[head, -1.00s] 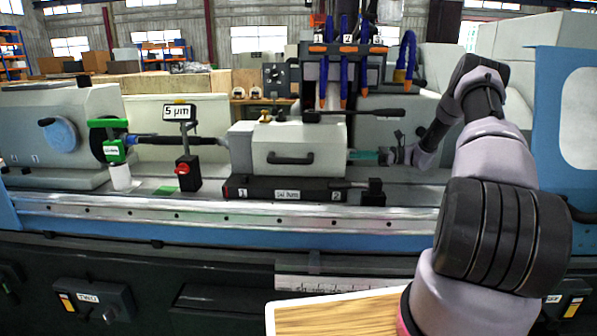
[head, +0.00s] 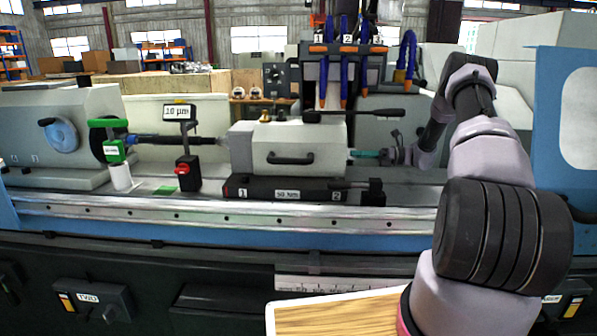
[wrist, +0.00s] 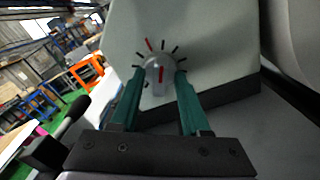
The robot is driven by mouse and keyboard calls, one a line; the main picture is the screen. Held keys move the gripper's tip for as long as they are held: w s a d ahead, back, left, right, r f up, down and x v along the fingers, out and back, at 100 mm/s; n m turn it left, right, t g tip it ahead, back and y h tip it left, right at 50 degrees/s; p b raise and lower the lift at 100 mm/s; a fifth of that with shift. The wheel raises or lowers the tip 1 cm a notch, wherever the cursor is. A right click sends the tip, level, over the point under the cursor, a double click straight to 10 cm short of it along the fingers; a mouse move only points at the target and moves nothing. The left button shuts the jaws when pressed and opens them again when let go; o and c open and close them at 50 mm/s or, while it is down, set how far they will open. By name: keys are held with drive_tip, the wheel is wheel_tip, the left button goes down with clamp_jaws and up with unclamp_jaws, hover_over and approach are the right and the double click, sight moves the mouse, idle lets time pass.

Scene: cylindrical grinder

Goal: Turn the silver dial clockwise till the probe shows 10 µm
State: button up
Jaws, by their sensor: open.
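The silver dial (wrist: 151,66) is on the pale end face of the grey block. It has a red mark on it, and black ticks and one red tick surround it. The teal fingers of my gripper (wrist: 160,79) are open, one on each side of the dial; I cannot tell whether they touch it. In the head view my gripper (head: 367,154) is at the right end of the block (head: 290,147), and the dial is hidden. The probe (head: 187,174) is a black box with a red part; its display (head: 180,112) reads 10 µm.
A green-framed gauge (head: 115,151) and a white cylinder (head: 121,177) stand at the left. A black lever (head: 370,112) sticks out above my gripper. Blue hoses (head: 344,70) hang above the block. A wooden board (head: 340,315) is in front.

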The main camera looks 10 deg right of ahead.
drive_tip(key=s+d, duration=0.1)
drive_tip(key=d, duration=0.5)
drive_tip(key=shift+s+d, duration=0.2)
drive_tip(key=shift+d, duration=0.2)
drive_tip(key=shift+s, duration=0.1)
